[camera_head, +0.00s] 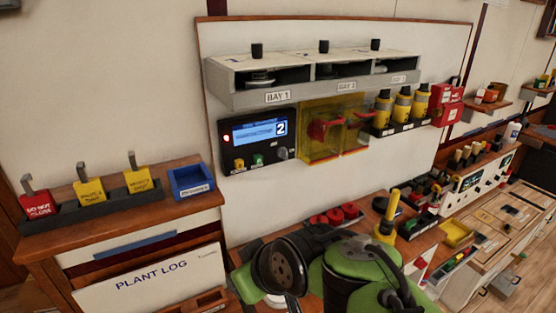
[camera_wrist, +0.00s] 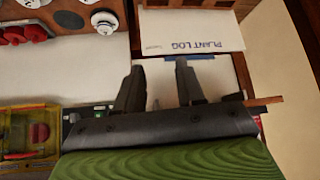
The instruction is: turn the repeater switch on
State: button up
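No label reading "repeater" is legible, so I cannot tell which switch is the repeater switch. A row of dark switches or breakers (camera_head: 432,195) stands on the bench at the right of the head view, too small to read. My gripper (camera_wrist: 160,84) is open in the wrist view, its two dark fingers apart with nothing between them. It points toward the white plant log board (camera_wrist: 190,28). In the head view my green and black arm fills the bottom middle, and the fingertips cannot be made out.
A wall unit with a blue display (camera_head: 259,132) hangs beside yellow see-through covers (camera_head: 318,143) over red handles. A grey bay shelf (camera_head: 235,96) juts out above. A wooden ledge at left holds tags (camera_head: 90,190) and a blue tray (camera_head: 191,181). Red knobs (camera_head: 333,215) sit behind my arm.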

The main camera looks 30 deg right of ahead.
jog(key=w+d+t+y, duration=0.1)
jog(key=w+d+t, duration=0.15)
jog(key=w, duration=0.65)
jog(key=m+t+h+b, duration=0.2)
jog(key=m+t+h, duration=0.15)
jog(key=t, duration=0.45)
send_near(287, 154)
jog(key=shift+n, duration=0.35)
jog(key=w+p, duration=0.4)
jog(key=w, duration=0.1)
jog(key=w+p, duration=0.2)
jog(key=w, duration=0.1)
jog(key=shift+d+r, duration=0.1)
jog(key=shift+r, duration=0.15)
jog(key=shift+w+d+f, duration=0.1)
jog(key=shift+w, duration=0.35)
grip_shut()
